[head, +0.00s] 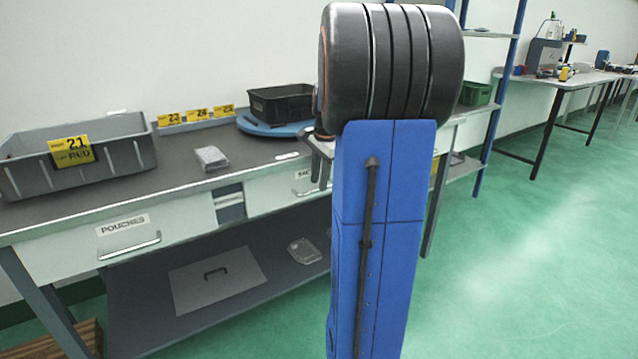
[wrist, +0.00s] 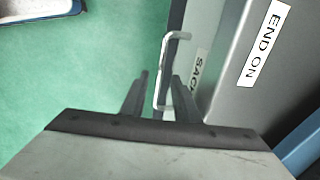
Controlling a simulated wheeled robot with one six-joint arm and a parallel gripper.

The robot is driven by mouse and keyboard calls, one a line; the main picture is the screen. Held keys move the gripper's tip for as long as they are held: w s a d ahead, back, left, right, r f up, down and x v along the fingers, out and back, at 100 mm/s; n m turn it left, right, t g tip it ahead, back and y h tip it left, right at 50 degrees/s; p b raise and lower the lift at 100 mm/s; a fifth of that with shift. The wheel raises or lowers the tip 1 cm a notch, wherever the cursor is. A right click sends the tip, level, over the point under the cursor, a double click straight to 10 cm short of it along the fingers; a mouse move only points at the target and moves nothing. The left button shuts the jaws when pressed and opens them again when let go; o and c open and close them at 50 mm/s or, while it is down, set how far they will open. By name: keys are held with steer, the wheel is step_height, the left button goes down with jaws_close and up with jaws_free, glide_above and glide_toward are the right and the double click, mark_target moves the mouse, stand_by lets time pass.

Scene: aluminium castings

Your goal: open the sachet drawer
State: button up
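The sachet drawer (head: 270,196) is the white front right of the pouches drawer, under the bench top; its label is partly hidden by my arm. It looks closed, though its right part is hidden. In the wrist view its label (wrist: 197,72) shows partly, beside the pale bar handle (wrist: 164,75). My gripper (wrist: 161,77) is open, with one finger on each side of the handle's lower part. I cannot tell whether either finger touches it. In the head view my gripper (head: 318,186) shows only partly at the left edge of my arm, near the drawer's front.
The pouches drawer (head: 125,238) is at the left. On the bench top (head: 190,183) are a grey bin (head: 125,158), a small grey packet (head: 211,158) and a black crate (head: 283,103) on a blue disc (head: 250,126). A lower shelf (head: 150,310) runs below. Green floor at the right is open.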

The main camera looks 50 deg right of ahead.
steer(key=shift+w+f, duration=0.15)
steer(key=shift+f, duration=0.65)
jaws_close()
